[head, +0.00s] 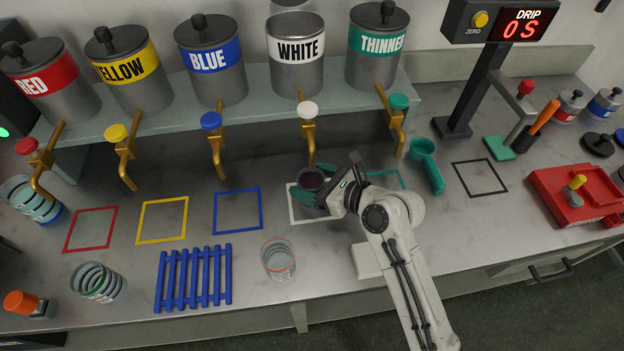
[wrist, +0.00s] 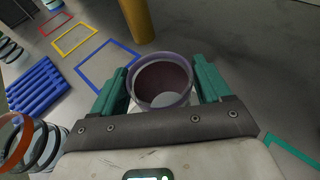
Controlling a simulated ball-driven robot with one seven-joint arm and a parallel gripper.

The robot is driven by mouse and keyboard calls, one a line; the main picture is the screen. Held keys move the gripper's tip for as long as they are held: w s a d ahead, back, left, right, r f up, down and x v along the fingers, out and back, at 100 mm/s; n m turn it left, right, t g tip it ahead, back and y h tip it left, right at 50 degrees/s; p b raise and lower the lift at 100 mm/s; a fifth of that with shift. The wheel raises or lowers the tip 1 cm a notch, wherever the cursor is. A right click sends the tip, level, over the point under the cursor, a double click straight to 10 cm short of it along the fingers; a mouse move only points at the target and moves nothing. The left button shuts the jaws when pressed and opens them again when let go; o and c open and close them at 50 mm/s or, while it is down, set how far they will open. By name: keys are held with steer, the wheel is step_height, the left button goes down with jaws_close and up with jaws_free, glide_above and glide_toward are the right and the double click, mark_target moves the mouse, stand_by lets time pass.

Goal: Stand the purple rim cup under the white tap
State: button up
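The purple rim cup (head: 312,179) is upright just below the spout of the white tap (head: 308,125), over the back part of the white square (head: 294,212). My gripper (head: 316,186) reaches it from the front right, with its teal fingers on either side. In the wrist view the cup (wrist: 161,82) sits between the fingers, which appear to press against its sides. Its inside looks dark red-brown with a paler bottom. I cannot tell whether its base touches the counter. The WHITE can (head: 296,52) stands on the shelf above the tap.
Red, yellow and blue squares lie left of the cup. A blue rack (head: 194,278), an orange rim cup (head: 279,260) and a green-rimmed cup (head: 98,283) are in front. The thinner tap (head: 396,120) and a teal scoop (head: 427,166) are to the right.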

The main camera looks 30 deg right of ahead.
steer(key=o, duration=0.3)
steer(key=v, duration=1.2)
steer(key=shift+r, duration=0.1)
